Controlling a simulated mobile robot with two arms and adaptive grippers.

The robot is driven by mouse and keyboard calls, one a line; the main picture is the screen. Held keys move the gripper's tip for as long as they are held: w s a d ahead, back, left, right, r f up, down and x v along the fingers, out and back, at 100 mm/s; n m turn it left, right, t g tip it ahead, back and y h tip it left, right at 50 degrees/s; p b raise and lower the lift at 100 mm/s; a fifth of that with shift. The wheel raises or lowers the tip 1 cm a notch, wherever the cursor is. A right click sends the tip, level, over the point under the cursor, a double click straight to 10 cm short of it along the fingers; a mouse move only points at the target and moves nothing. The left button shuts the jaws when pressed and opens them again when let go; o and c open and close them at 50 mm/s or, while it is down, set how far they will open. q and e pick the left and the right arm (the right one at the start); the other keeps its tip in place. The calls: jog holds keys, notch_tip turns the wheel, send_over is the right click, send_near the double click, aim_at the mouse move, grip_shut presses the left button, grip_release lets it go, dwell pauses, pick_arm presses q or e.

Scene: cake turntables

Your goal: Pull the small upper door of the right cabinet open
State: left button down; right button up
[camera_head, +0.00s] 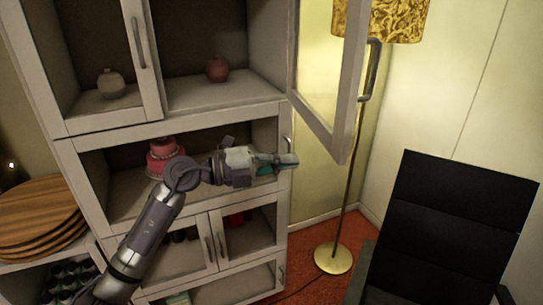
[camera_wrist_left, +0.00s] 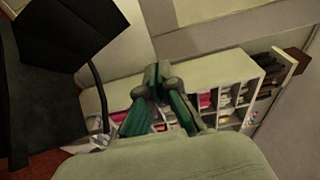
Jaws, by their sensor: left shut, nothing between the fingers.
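The white cabinet (camera_head: 97,228) fills the left and middle of the head view. Its upper right door (camera_head: 328,141), a framed glass panel, stands swung out to the right, with a grey handle (camera_head: 371,72) on its outer edge. The upper left door (camera_head: 151,88) is shut, with a vertical handle (camera_head: 138,42). My left gripper (camera_head: 295,160) is shut and empty, in front of the middle compartment's right side and below the open door, apart from its handle. In the left wrist view the fingers (camera_wrist_left: 158,72) are closed together. My right gripper is in neither view.
A floor lamp (camera_head: 332,258) stands behind the open door, and a black chair (camera_head: 452,235) is at the right. A pink tiered cake (camera_head: 163,157) sits in the middle compartment. Round wooden boards (camera_head: 35,215) are at the left. Red floor shows between cabinet and chair.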

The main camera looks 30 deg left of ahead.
aim_at(334, 156)
pick_arm(q)
jog(key=p+x, duration=0.2)
jog(key=x, duration=0.4)
jog(key=shift+w+d+r, duration=0.15)
jog(key=shift+w+d, duration=0.05)
jog(key=shift+d, duration=0.05)
jog(key=shift+p+x, duration=0.35)
jog(key=shift+x, duration=0.4)
